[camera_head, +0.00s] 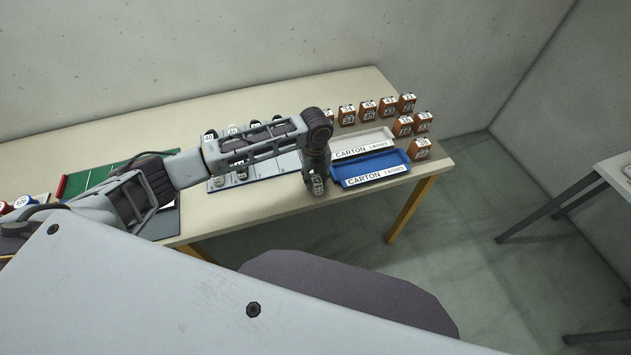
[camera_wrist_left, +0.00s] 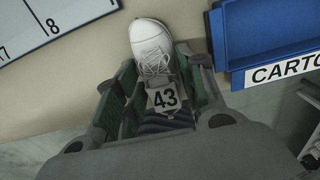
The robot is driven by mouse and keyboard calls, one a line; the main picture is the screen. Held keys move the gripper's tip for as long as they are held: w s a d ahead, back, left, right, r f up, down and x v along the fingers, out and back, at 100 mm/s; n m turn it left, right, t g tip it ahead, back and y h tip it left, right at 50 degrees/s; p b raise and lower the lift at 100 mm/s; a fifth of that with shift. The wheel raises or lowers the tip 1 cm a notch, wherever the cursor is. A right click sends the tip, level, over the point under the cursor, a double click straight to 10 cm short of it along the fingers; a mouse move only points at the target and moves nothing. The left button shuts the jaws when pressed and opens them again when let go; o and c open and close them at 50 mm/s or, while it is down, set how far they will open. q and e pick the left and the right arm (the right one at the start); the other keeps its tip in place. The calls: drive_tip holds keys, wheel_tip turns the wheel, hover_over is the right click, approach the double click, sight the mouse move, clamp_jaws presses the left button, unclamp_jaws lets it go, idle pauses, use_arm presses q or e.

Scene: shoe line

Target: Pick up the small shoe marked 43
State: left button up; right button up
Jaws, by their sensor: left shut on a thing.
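A small white shoe (camera_wrist_left: 151,42) with laces and a tag reading 43 sits between the green-lined fingers of my left gripper (camera_wrist_left: 163,78) in the left wrist view. The fingers are shut on it. In the head view my left gripper (camera_head: 316,174) points down at the table's front edge, just left of the blue carton tray. The shoe's label end (camera_head: 318,185) shows small and dark there. I cannot tell whether the shoe touches the table. My right gripper is not in view.
A blue carton tray (camera_head: 407,169) and a white carton tray (camera_head: 386,133) stand right of the gripper. Several numbered orange-brown boxes (camera_head: 347,115) stand behind and beside them. A numbered white board (camera_wrist_left: 30,28) with shoes lies left. A green mat (camera_head: 82,180) lies farther left.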

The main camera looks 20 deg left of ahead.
sight(316, 177)
use_arm(q)
drive_tip(key=shift+r, duration=0.15)
wheel_tip(316, 177, up, 10)
drive_tip(key=shift+f+b, duration=0.15)
drive_tip(key=shift+b, duration=0.2)
idle(0.5)
